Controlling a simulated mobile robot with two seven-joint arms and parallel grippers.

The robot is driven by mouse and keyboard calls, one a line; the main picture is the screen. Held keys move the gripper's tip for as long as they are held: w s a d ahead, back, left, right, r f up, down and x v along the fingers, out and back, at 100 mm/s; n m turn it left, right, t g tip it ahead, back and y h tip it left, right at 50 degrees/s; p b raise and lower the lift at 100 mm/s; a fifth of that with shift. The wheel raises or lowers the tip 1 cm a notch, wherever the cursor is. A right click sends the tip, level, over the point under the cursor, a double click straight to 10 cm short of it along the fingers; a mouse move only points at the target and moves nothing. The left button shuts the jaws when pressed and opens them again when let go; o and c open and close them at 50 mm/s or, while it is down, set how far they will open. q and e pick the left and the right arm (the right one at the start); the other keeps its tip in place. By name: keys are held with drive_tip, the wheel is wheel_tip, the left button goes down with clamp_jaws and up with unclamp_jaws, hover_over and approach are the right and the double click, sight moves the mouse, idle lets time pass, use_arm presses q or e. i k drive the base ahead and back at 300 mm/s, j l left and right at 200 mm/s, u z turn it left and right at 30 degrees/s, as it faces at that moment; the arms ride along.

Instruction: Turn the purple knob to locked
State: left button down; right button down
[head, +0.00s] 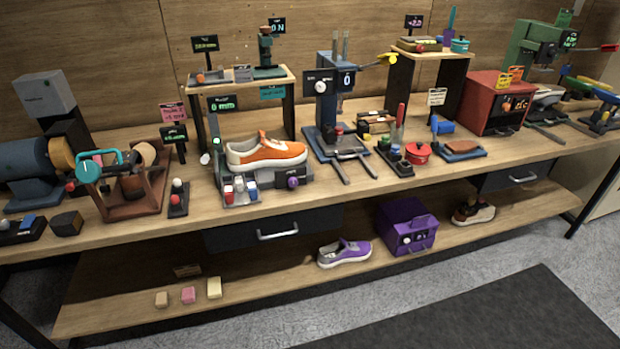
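A small purple knob (293,182) sits on the front of a dark control box (308,176) on the workbench, at the right end of the grey station that holds an orange sneaker (266,153). The knob faces the front of the bench. Its pointer and any lock marking are too small to read, so I cannot tell its setting. Neither of my grippers shows in the head view.
The bench (350,195) is crowded. A blue press (326,110) stands right of the station, with two prongs reaching forward. Red, white and blue buttons (240,187) lie left of the knob. A drawer (272,229) is below. A purple box (405,226) is on the lower shelf.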

sight(293, 181)
drive_tip(key=i+l+u, duration=0.4)
drive_tip(key=l, duration=0.15)
drive_tip(key=i+l+u, duration=0.2)
drive_tip(key=l, duration=0.15)
drive_tip(key=i+l+u, duration=0.2)
drive_tip(key=l+u, duration=0.2)
drive_tip(key=l, duration=0.25)
